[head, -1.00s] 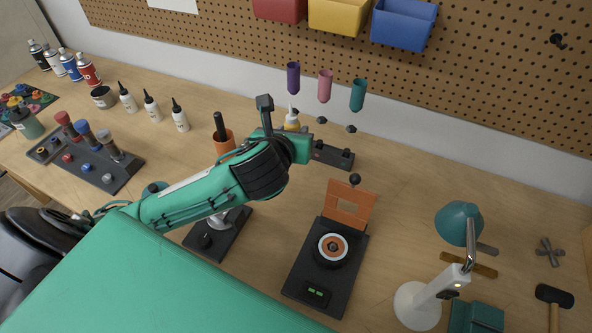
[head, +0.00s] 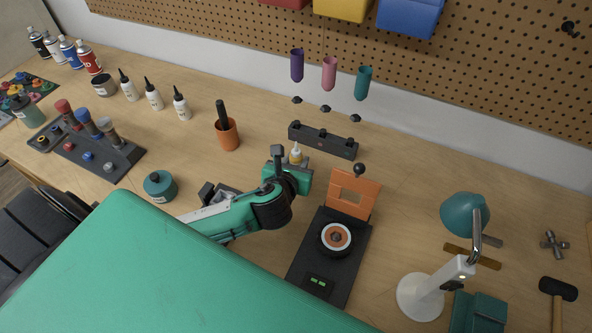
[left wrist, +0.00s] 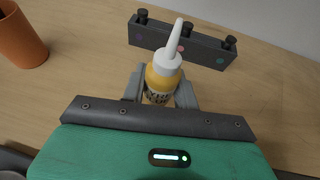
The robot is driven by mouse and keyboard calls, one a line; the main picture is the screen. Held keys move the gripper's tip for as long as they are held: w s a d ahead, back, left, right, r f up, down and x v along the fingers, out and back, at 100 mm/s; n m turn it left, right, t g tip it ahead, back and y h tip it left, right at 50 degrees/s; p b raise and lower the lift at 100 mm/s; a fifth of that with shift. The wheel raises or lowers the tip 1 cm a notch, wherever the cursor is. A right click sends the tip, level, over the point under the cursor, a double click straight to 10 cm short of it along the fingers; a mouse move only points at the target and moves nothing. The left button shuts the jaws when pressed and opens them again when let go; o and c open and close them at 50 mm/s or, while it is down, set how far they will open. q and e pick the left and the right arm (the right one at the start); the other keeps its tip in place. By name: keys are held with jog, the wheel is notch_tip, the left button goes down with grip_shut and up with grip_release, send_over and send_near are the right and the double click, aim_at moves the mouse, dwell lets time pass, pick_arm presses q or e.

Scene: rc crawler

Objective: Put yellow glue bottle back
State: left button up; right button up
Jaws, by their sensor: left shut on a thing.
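The yellow glue bottle (left wrist: 162,80) with a white nozzle stands roughly upright between the fingers of my left gripper (left wrist: 160,88) in the left wrist view. The gripper is shut on it. In the head view only the bottle's pale top (head: 296,153) shows past my left gripper (head: 296,166); its lower part is hidden. They are in front of a dark block (head: 323,140) with several knobs, which carries coloured dots in the wrist view (left wrist: 180,44). My right gripper is not in view.
Several white glue bottles (head: 154,97) stand at the back left. An orange cup (head: 228,136) is left of my gripper. A dark device with an orange plate (head: 353,195) is close on the right, and a lamp (head: 463,214) stands farther right.

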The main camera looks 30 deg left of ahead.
pick_arm(q)
notch_tip(320, 180, down, 4)
jog(key=shift+r, duration=0.15)
jog(key=shift+f, duration=0.2)
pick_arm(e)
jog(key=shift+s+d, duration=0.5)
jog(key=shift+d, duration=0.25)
pick_arm(q)
jog(key=o, duration=1)
jog(key=shift+f, duration=0.1)
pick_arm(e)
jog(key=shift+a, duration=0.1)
